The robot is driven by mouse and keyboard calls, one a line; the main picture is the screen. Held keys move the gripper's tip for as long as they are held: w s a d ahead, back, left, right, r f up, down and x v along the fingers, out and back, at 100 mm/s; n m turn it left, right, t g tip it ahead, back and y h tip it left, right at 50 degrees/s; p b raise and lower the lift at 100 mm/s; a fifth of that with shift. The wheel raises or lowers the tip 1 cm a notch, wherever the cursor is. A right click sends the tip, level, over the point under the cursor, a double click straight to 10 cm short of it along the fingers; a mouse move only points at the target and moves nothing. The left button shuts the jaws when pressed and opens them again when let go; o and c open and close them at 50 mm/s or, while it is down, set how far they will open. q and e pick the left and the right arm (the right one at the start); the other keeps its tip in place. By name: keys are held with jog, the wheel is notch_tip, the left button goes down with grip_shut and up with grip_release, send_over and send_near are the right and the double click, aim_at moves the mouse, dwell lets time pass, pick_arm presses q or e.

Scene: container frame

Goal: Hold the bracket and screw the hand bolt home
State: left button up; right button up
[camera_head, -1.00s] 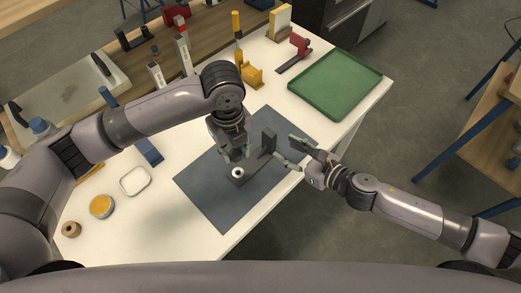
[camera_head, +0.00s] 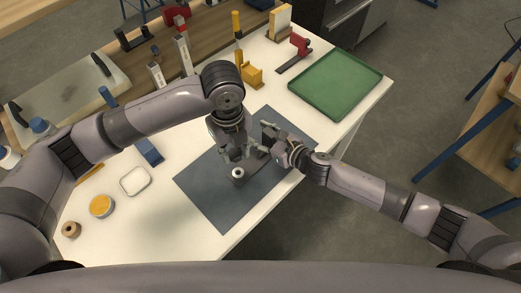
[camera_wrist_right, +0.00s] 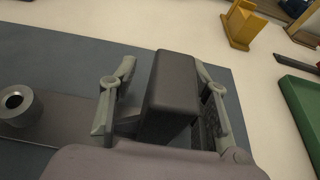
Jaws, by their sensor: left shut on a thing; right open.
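The dark bracket lies on the grey mat, with a flat base, an upright block and a pale round collar (camera_head: 237,173). In the right wrist view the collar (camera_wrist_right: 15,105) has an open hole, and the upright block (camera_wrist_right: 172,90) stands between the fingers. My right gripper (camera_head: 268,140) is open around that block; its fingers (camera_wrist_right: 160,110) show gaps on either side. My left gripper (camera_head: 235,155) is shut, pointing down just behind the collar in the head view. The hand bolt is hardly visible, mostly hidden in the left fingers.
The grey mat (camera_head: 215,205) lies on the white table. A green tray (camera_head: 335,83) and a yellow holder (camera_head: 250,76) stand behind. A white dish (camera_head: 135,181) and an orange-topped tin (camera_head: 101,206) stand at left. The mat's front part is clear.

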jog(key=shift+c, duration=0.3)
grip_shut()
dwell(0.6)
